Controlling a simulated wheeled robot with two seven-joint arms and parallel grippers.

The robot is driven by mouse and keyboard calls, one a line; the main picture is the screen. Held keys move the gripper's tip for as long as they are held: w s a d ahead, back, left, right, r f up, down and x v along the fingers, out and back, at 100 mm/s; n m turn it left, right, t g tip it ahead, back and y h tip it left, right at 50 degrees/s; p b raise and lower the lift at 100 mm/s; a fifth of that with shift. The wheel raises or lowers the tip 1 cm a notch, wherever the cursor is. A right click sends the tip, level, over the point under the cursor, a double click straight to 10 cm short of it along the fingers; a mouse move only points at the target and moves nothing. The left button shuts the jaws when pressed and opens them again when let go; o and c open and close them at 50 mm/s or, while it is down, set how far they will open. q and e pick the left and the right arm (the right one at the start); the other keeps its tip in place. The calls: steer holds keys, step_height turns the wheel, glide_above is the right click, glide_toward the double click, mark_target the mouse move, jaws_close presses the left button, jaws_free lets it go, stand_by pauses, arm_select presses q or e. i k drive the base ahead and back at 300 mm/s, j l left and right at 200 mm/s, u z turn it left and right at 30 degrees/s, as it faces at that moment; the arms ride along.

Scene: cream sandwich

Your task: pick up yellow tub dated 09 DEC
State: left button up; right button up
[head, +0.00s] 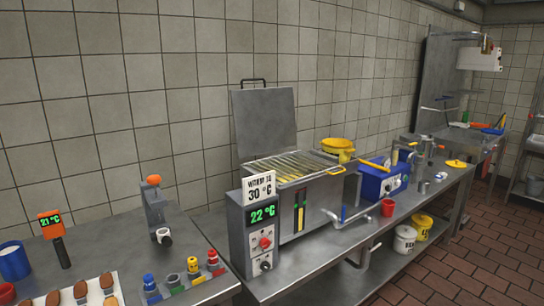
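A yellow tub (423,228) stands on the lower shelf, under the right part of the steel bench. It has dark marks on its side that are too small to read, so I cannot tell whether they say 09 DEC. A white tub (404,240) with dark marks stands just left of it. Neither of my grippers is in the head view.
A steel warming unit (263,236) with an open lid stands on the bench (320,250). Its display reads 22 °C. Brick-tiled floor (440,275) is clear at right.

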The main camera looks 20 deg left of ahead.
mark_target(342, 148)
steer(key=u, duration=0.8)
steer(key=i+l+u, duration=0.1)
steer(key=l+u, duration=1.1)
steer(key=i+l, duration=0.05)
